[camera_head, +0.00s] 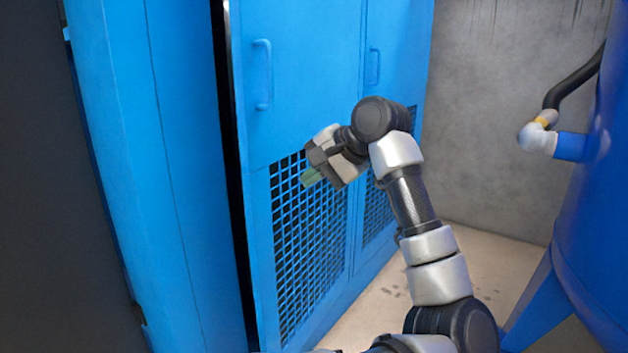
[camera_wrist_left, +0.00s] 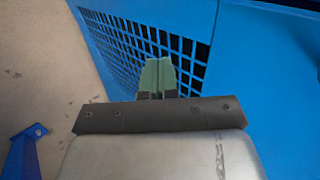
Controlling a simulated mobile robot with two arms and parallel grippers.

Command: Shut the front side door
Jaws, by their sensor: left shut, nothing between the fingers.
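The blue front side door (camera_head: 305,75) has a bar handle (camera_head: 262,75) on its upper part and a black grille (camera_head: 305,240) below. A dark gap runs down its left edge, between it and the blue cabinet side, so it stands slightly ajar. My left gripper (camera_head: 311,177) is shut and empty, with its greenish fingertips at the top of the grille, below the handle. In the left wrist view the fingertips (camera_wrist_left: 158,76) point at the grille (camera_wrist_left: 130,45); I cannot tell whether they touch it. My right gripper is not in view.
A second blue door (camera_head: 393,60) with its own handle adjoins on the right. A blue tank (camera_head: 598,210) with a pipe fitting (camera_head: 540,133) and a leg stands at the right. Bare floor (camera_head: 490,255) lies between, before a grey concrete wall (camera_head: 500,90).

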